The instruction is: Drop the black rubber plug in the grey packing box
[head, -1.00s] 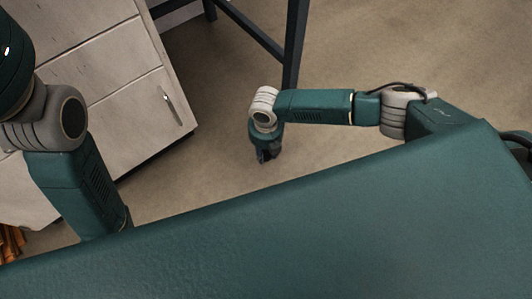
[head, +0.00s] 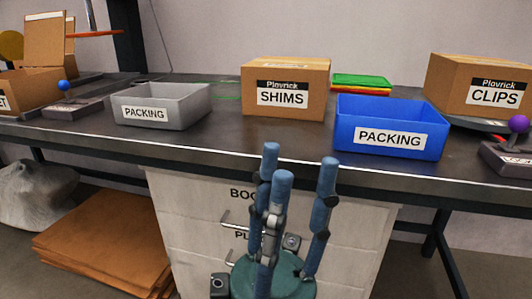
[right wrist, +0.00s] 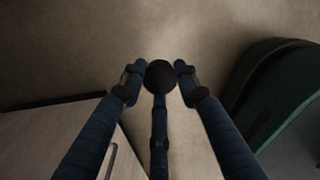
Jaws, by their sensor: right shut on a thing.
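The grey packing box (head: 160,107) stands on the left part of the dark bench, its PACKING label facing me. Its inside floor is mostly hidden by the front wall. In the right wrist view my right gripper (right wrist: 160,88) is shut on the round black rubber plug (right wrist: 160,73), held between the fingertips above the floor.
A blue box (head: 390,130), also labelled PACKING, stands right of the SHIMS carton (head: 285,88). The CLIPS carton (head: 485,85) is at the far right. Joystick units (head: 68,106) flank the row. Drawers (head: 190,215) are under the bench; brown stacked sheets (head: 105,240) lie at left.

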